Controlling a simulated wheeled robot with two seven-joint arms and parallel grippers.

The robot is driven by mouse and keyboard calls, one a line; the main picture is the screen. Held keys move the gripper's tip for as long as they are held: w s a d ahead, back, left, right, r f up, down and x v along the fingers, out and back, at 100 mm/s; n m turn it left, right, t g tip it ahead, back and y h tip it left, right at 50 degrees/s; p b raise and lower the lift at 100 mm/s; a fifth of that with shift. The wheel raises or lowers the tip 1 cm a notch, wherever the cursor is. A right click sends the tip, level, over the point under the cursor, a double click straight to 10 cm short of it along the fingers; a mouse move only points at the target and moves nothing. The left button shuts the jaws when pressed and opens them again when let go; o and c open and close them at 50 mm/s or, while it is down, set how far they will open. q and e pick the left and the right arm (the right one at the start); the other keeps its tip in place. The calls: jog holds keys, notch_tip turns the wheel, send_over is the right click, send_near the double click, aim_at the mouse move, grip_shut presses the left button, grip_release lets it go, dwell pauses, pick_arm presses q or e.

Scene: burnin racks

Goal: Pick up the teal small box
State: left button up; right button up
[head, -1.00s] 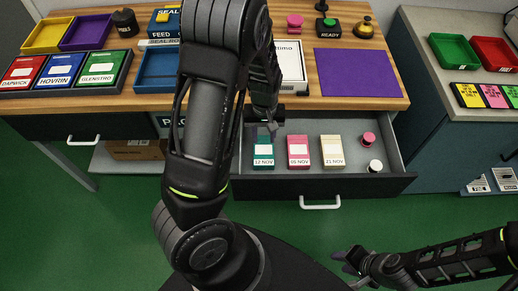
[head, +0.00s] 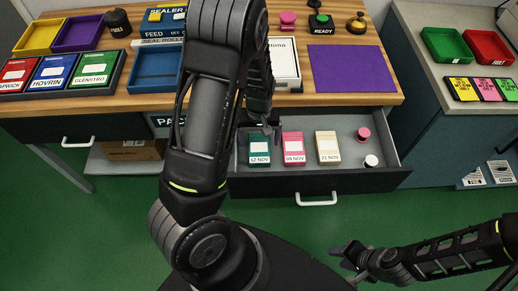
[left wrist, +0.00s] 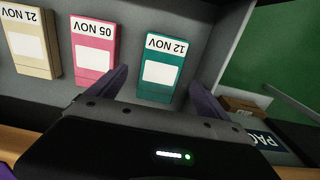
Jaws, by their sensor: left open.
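The teal small box (head: 259,149), labelled 12 NOV, lies in the open drawer, leftmost in a row with a pink box and a cream box. It also shows in the left wrist view (left wrist: 163,68), just beyond and between my fingers. My left gripper (head: 267,133) is at the box's far end, and in the left wrist view its open fingers (left wrist: 157,90) stand either side of the box's near part. I cannot tell if they touch it. My right gripper (head: 343,254) is low at the right, away from the drawer; its fingers look apart.
The pink box (head: 293,149) and cream box (head: 327,147) lie to the right in the drawer (head: 345,180). A pink and a white round item lie further right. The worktop (head: 392,97) edge overhangs the drawer's back.

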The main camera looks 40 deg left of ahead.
aim_at(259, 148)
pick_arm(q)
notch_tip(259, 148, down, 5)
jog(key=shift+r, duration=0.1)
jog(key=shift+c, duration=0.2)
dwell(0.4)
jog(key=c, duration=1.5)
